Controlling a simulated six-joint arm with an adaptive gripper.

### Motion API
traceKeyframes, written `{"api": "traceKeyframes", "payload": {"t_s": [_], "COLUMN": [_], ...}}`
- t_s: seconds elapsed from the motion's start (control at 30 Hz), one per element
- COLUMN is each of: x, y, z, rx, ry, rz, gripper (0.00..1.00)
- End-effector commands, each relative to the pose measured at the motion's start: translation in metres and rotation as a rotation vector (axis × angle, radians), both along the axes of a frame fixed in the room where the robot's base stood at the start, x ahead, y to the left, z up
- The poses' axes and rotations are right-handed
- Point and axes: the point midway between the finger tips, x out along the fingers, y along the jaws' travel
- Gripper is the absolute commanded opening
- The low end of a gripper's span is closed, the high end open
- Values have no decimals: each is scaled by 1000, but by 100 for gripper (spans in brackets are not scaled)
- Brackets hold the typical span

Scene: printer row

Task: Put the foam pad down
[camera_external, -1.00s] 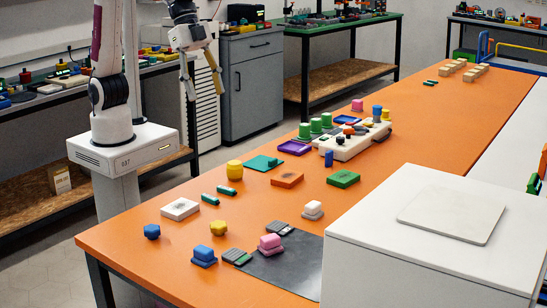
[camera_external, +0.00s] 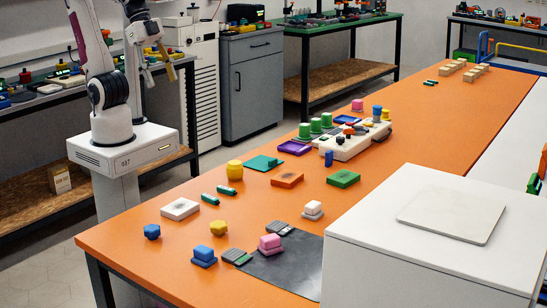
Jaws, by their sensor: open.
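My gripper (camera_external: 158,72) hangs at the upper left, beside my base and well away from the orange table. Its fingers are apart and I see nothing between them. I cannot tell for sure which item is the foam pad. Flat pad-like blocks lie on the table: a white one (camera_external: 180,209) with a grey mark on top, an orange one (camera_external: 287,180) with a dark mark, and a green one (camera_external: 343,179) with a dark mark. All lie flat and apart from my gripper.
A large white box (camera_external: 430,240) stands at the right front. The table's far half is mostly bare.

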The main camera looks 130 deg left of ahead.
Motion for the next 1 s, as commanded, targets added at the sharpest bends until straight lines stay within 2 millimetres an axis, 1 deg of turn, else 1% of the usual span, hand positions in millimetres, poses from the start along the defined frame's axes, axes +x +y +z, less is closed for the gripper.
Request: {"api": "traceKeyframes", "payload": {"t_s": [0.03, 0.1, 0.2, 0.33, 0.5, 1.0], "x": [-11, -24, -39, -51, -57, -57], "y": [1, 3, 5, 7, 7, 7], "z": [-3, -9, -16, -23, -27, -27], "rx": [0, -1, -2, -3, -3, -3], "ry": [-5, -7, -11, -13, -14, -14], "rz": [8, 19, 32, 42, 48, 48], "gripper": [51, 51, 51, 51, 51, 51]}}
